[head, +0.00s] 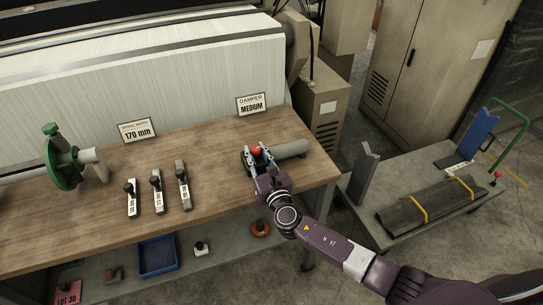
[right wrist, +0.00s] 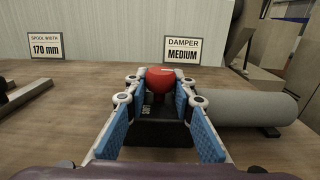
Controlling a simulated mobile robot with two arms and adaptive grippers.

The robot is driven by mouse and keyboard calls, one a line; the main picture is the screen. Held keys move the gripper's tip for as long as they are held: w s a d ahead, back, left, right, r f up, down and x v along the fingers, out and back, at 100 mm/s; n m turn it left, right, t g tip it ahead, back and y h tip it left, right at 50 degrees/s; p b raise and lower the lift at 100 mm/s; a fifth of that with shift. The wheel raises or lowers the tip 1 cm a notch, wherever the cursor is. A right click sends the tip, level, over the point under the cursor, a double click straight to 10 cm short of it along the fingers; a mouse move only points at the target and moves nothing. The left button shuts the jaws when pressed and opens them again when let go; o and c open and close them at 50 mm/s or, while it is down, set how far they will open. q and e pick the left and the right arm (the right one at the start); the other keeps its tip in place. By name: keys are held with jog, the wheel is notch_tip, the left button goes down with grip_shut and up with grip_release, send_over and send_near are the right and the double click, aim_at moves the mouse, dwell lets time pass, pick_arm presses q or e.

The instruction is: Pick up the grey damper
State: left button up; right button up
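A dark grey block with a red ball knob, apparently the damper, stands upright on the wooden table in front of the DAMPER MEDIUM sign (head: 251,104). Its red knob (head: 256,150) shows between my right gripper's fingers; in the right wrist view the knob (right wrist: 161,79) sits above the dark body (right wrist: 158,133) with a small white label. My right gripper (head: 258,158) is open, its blue-padded fingers (right wrist: 160,95) on either side of the damper. I cannot tell whether the pads touch it. The fingers hide part of the body. My left gripper is not in view.
A grey cylinder (head: 290,149) lies close to the right of my right gripper. Several black-knobbed bars (head: 157,191) and a green clamp-like tool (head: 62,163) are further left. A lower shelf holds a blue tray (head: 157,255). A cart (head: 418,205) stands to the right.

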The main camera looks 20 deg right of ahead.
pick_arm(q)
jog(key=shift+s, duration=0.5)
pick_arm(e)
grip_shut()
jog(key=shift+r, duration=0.2)
